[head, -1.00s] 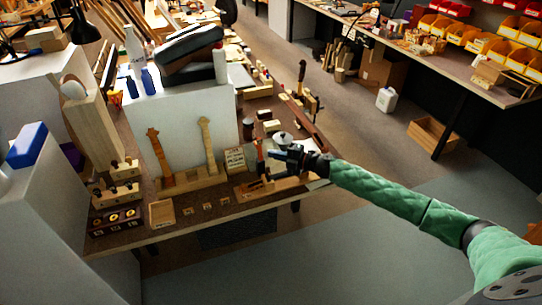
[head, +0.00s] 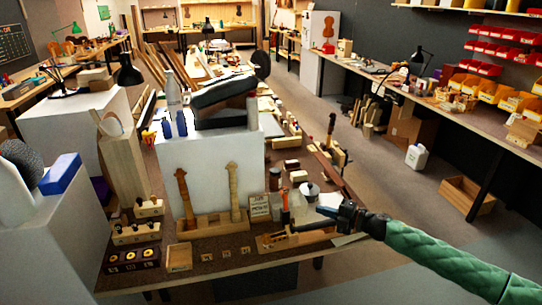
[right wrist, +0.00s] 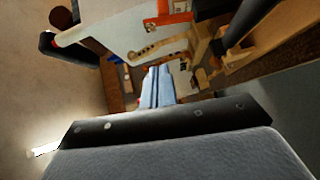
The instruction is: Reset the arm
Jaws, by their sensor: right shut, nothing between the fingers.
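My right arm, in a green quilted sleeve, comes in from the lower right in the head view. Its dark gripper (head: 330,211) hangs above the front right corner of the workbench (head: 225,267), near a wooden tray (head: 300,239) and an orange-handled tool (head: 285,207). In the right wrist view its light blue-grey fingers (right wrist: 158,87) lie together with nothing between them. An orange part (right wrist: 168,14) and wooden parts show beyond the fingers. My left gripper is not in either view.
Two violin necks (head: 183,196) stand in a wooden rack before a white box (head: 211,172). A wooden block and blue box (head: 61,174) stand left. A long side bench with yellow bins (head: 494,90) runs along the right.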

